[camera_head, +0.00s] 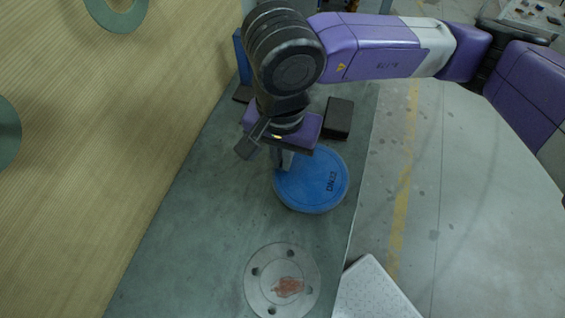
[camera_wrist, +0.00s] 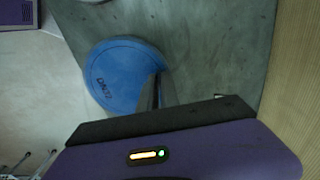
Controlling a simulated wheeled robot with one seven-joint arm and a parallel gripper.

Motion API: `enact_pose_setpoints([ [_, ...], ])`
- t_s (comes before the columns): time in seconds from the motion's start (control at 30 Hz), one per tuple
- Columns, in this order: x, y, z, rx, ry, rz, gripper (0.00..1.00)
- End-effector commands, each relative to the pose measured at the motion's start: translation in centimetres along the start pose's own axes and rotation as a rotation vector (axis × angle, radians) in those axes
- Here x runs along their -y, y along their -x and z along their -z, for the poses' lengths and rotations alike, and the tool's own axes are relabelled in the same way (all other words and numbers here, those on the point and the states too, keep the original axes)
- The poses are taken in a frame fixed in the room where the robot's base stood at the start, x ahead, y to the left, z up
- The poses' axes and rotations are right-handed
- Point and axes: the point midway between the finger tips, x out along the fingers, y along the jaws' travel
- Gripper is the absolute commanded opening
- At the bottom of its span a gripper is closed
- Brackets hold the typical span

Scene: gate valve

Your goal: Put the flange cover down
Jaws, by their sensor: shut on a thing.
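The flange cover (camera_head: 318,182) is a round blue disc marked DN32. In the head view it is below my gripper (camera_head: 284,163), over the green bench top. My gripper is shut on the cover near its left side in that view. In the wrist view the cover (camera_wrist: 124,78) shows flat side on, with the fingers (camera_wrist: 157,92) at its right edge. What the fingers grip is partly hidden by my gripper. I cannot tell whether the cover touches the bench or hangs just above it.
A grey round flange (camera_head: 282,281) with bolt holes and a reddish patch lies nearer on the green bench (camera_head: 190,225). A dark block (camera_head: 338,118) sits behind the cover. A white perforated box (camera_head: 372,290) stands at lower right.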

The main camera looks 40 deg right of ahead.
Motion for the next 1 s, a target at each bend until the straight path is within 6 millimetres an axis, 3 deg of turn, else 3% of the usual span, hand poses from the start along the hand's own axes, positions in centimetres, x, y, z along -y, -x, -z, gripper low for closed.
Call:
enact_pose_setpoints([
  [0.3,0.0,-3.8,-0.1,0.003,0.0,-0.001,0.0],
  [0.77,0.0,-4.4,0.0,0.001,0.001,-0.001,0.0],
  [0.8,0.0,-4.3,-0.1,0.001,0.001,-0.001,0.1],
  [0.9,0.0,-4.2,-0.1,0.001,0.001,-0.001,0.28],
  [1.0,0.0,-4.2,-0.1,0.001,0.001,-0.001,0.28],
])
